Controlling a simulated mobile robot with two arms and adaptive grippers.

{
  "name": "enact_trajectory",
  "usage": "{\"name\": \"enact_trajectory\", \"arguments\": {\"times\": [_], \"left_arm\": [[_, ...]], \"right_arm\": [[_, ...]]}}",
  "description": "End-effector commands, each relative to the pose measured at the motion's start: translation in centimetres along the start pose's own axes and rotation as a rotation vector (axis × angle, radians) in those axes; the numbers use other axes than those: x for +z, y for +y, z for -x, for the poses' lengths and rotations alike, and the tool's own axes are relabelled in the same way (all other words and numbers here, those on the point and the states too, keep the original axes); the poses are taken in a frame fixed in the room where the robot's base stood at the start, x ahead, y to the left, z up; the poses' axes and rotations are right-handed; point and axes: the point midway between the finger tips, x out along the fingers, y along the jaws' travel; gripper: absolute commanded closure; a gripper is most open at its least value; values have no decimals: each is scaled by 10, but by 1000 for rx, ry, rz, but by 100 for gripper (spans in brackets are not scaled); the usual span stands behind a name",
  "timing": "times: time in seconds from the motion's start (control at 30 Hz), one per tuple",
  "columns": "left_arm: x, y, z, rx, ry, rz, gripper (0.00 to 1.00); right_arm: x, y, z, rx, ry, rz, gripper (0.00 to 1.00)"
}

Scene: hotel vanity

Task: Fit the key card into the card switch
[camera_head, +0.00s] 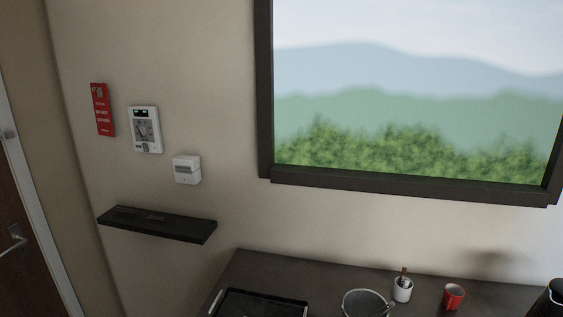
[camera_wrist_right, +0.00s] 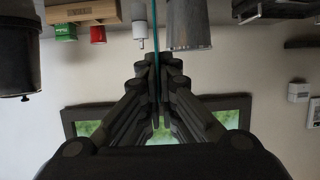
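The card switch (camera_head: 186,169) is a small white box on the wall above the dark shelf. In the right wrist view, which is upside down, a white box at the right edge appears to be the same switch (camera_wrist_right: 299,92). My right gripper (camera_wrist_right: 157,75) shows there with its fingers close together. A thin teal strip stands between the fingertips and extends past them. It looks like the key card (camera_wrist_right: 155,30) seen edge-on; its faces are hidden. The card switch is apart from the gripper, off to one side. Neither gripper shows in the head view.
The shelf (camera_head: 160,226) carries small dark flat items. A white wall panel (camera_head: 145,129) and red sign (camera_head: 102,110) hang left of the switch.

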Motion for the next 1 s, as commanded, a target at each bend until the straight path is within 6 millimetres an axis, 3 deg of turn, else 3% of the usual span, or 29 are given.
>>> {"name": "enact_trajectory", "arguments": {"times": [0.17,0.43,1.0], "left_arm": [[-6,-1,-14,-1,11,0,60],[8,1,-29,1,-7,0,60],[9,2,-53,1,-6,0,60]], "right_arm": [[25,2,-16,-52,-2,17,100],[48,-3,-33,-172,1,63,100],[59,-24,-47,-443,2,162,100]]}}
